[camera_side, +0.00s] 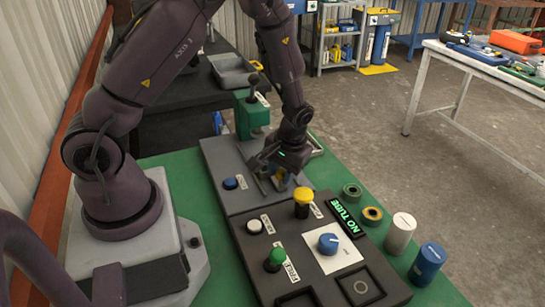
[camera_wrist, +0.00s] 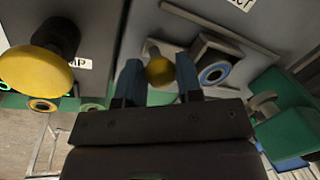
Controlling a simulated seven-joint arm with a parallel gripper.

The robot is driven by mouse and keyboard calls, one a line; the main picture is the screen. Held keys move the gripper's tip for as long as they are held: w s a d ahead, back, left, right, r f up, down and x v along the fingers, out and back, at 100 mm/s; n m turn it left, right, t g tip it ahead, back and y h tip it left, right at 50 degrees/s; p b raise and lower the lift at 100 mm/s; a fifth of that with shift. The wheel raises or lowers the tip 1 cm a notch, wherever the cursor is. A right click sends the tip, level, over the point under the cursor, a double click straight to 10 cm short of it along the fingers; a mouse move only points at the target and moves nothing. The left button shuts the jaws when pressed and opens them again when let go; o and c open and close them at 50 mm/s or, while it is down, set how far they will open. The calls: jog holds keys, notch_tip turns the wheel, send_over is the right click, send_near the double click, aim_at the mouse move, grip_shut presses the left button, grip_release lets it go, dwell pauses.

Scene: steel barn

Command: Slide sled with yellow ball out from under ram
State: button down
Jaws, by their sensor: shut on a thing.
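My gripper (camera_side: 277,176) is low over the grey panel in the side view. In the wrist view its two fingers (camera_wrist: 160,80) are shut on the small yellow ball (camera_wrist: 159,70), one on each side. A grey metal piece, apparently the sled (camera_wrist: 185,45), lies beside the ball on the panel. A block with a blue-rimmed round opening (camera_wrist: 214,72) stands just right of the ball. The green press-like stand with a black ball lever (camera_side: 252,115) is behind the gripper; its green body (camera_wrist: 288,120) is at right in the wrist view. I cannot tell the ram itself apart.
A yellow mushroom knob (camera_side: 303,196) stands close to my gripper and is large in the wrist view (camera_wrist: 38,75). A blue button (camera_side: 230,183), blue dial (camera_side: 329,242), green knob (camera_side: 275,258), "NO TUBE" display (camera_side: 349,220) and white and blue cylinders (camera_side: 400,232) are around.

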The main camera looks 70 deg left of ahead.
jog(key=shift+d, duration=1.35)
jog(key=c, duration=0.8)
grip_release()
jog(key=shift+w, duration=0.1)
jog(key=r, duration=0.5)
jog(key=d+r, duration=0.1)
jog(key=r, duration=0.2)
jog(key=shift+w, duration=0.3)
